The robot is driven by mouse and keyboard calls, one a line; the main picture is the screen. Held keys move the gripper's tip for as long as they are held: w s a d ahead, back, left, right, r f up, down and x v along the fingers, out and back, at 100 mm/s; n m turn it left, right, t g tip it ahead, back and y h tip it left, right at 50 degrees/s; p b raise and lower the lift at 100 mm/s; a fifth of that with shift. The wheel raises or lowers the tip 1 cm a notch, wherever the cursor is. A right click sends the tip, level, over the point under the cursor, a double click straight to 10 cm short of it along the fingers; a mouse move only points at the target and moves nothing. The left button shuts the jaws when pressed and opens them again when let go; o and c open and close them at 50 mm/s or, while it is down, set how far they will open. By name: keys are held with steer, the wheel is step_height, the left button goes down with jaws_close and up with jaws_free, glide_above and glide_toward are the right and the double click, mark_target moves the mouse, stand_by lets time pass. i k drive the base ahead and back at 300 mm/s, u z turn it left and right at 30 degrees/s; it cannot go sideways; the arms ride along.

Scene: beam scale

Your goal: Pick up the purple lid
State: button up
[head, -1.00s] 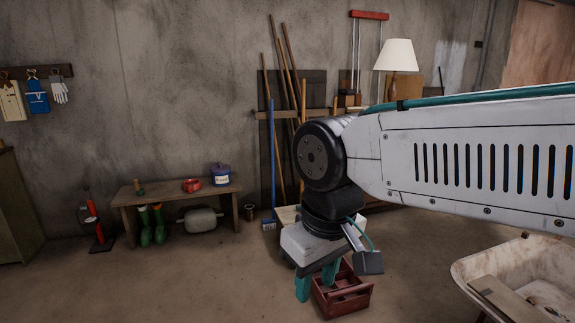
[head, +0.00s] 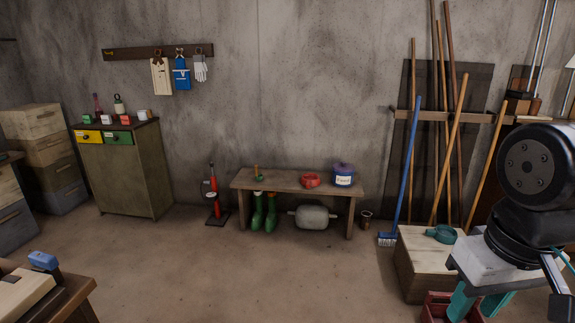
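My gripper (head: 476,309) is at the lower right, well apart from the canister. Its teal fingers point down and are spread, with nothing seen between them.
A red bowl-like item (head: 311,181) sits beside the canister on the bench (head: 275,180). Green boots (head: 264,212) and a grey tank stand under it. A wooden crate (head: 418,262) with a teal item stands near my gripper. The floor before the bench is clear.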

mark_target(344, 167)
steer(key=i, duration=4.75)
steer(key=u, duration=0.05)
